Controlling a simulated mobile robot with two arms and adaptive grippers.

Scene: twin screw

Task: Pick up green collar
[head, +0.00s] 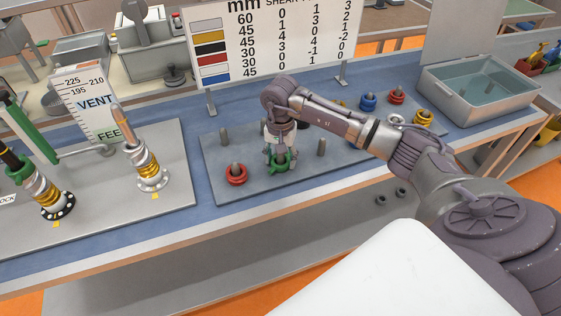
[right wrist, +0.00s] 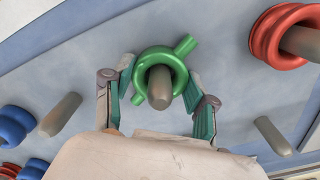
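The green collar (head: 283,168) sits low around a grey peg on the grey peg board, under my right gripper (head: 279,155). In the right wrist view, the green collar (right wrist: 147,60) is a ring with short stubs, and the peg's rounded tip passes through it. My right gripper's fingers (right wrist: 160,88) stand on either side of the collar, spread apart. Their tips reach close to the ring; I cannot tell whether they touch it. In the head view the gripper hides part of the collar. My left gripper is not in view.
A red collar (head: 235,174) sits on a nearby peg, and a bare peg (head: 322,146) stands to the right. Blue (head: 367,102), red and yellow collars are farther back. A grey bin (head: 452,100) stands at right. Twin screws are at left, a chart (head: 260,45) behind.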

